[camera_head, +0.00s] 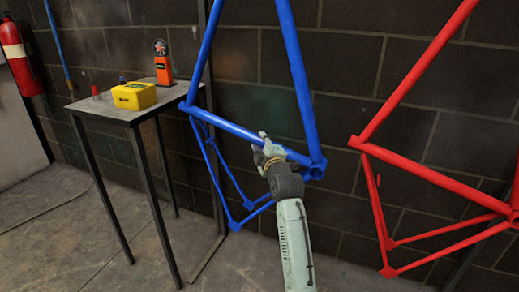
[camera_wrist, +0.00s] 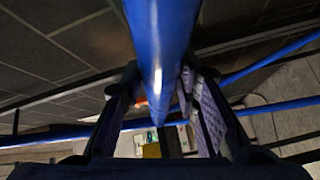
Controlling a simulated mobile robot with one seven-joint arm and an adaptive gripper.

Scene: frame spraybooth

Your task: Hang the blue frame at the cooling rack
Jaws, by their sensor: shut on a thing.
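The blue frame (camera_head: 232,128) hangs in front of the dark block wall in the head view, its top cut off by the picture edge. My gripper (camera_head: 264,145) is at its lower slanting tube, left of the bottom joint. In the wrist view a blue tube (camera_wrist: 160,60) runs between the two fingers of my gripper (camera_wrist: 165,115), which are shut on it. A thin dark upright post stands behind the frame's left side. I cannot tell what holds the frame's top or whether that post belongs to the cooling rack.
A red frame (camera_head: 425,172) hangs to the right, apart from the blue one. A small metal table (camera_head: 112,113) at left carries a yellow box (camera_head: 133,96) and an orange device (camera_head: 163,68). A fire extinguisher (camera_head: 17,55) is at far left. The floor before the table is mostly clear.

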